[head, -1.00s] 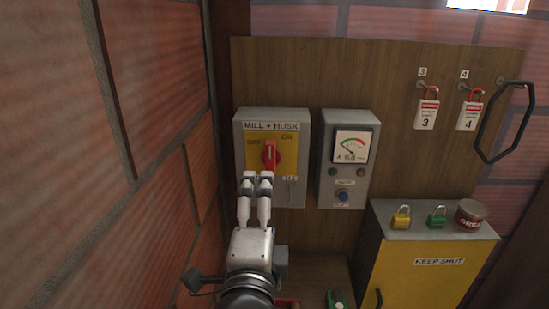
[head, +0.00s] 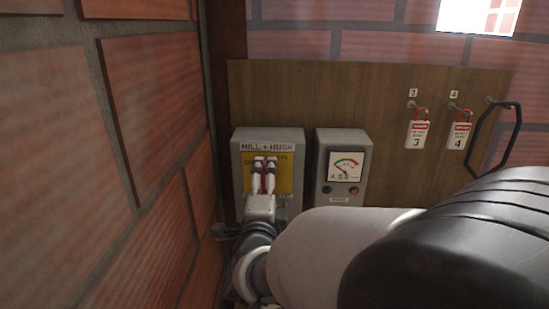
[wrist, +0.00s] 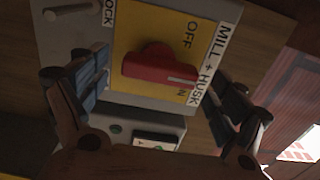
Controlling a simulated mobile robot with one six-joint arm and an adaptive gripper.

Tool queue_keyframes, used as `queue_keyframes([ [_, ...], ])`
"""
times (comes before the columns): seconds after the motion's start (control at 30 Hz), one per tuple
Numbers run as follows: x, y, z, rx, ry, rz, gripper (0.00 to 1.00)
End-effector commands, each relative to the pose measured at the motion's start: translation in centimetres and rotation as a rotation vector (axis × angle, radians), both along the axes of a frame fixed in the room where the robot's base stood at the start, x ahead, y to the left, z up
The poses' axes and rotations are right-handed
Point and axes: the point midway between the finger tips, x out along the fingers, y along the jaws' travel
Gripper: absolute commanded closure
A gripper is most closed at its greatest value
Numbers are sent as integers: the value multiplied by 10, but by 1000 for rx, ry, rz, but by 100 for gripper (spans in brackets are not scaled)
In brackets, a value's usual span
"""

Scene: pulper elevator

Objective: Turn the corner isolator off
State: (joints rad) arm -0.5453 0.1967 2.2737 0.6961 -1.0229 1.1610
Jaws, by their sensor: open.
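The corner isolator (head: 240,160) is a grey box labelled MILL + HUSK with a yellow plate, on the wooden board beside the left brick wall. Its red handle shows in the wrist view (wrist: 158,66), with a pale pointer line near the ON end; OFF is printed to one side. My gripper (head: 265,163) is open in front of the plate, its white fingers partly hiding the handle in the head view. In the wrist view the fingers (wrist: 158,98) are apart, towards opposite ends of the handle. Contact cannot be told.
A grey meter box (head: 343,140) is right of the isolator. Red padlocks with tags 3 (head: 416,133) and 4 (head: 459,135) hang on the board, near a black handle loop (head: 497,135). The brick wall (head: 150,120) is close at left. My arm covers the lower right.

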Motion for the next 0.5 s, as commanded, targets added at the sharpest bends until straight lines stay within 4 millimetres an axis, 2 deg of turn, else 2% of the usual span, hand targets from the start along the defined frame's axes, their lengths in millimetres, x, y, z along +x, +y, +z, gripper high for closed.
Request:
queue_keyframes([
  [0.1, 16, -1, 0, 1, 0, -2, 10],
  [0.2, 23, 0, 0, 0, 0, 0, 10],
  [0.5, 26, 0, 0, 0, 0, 1, 10],
])
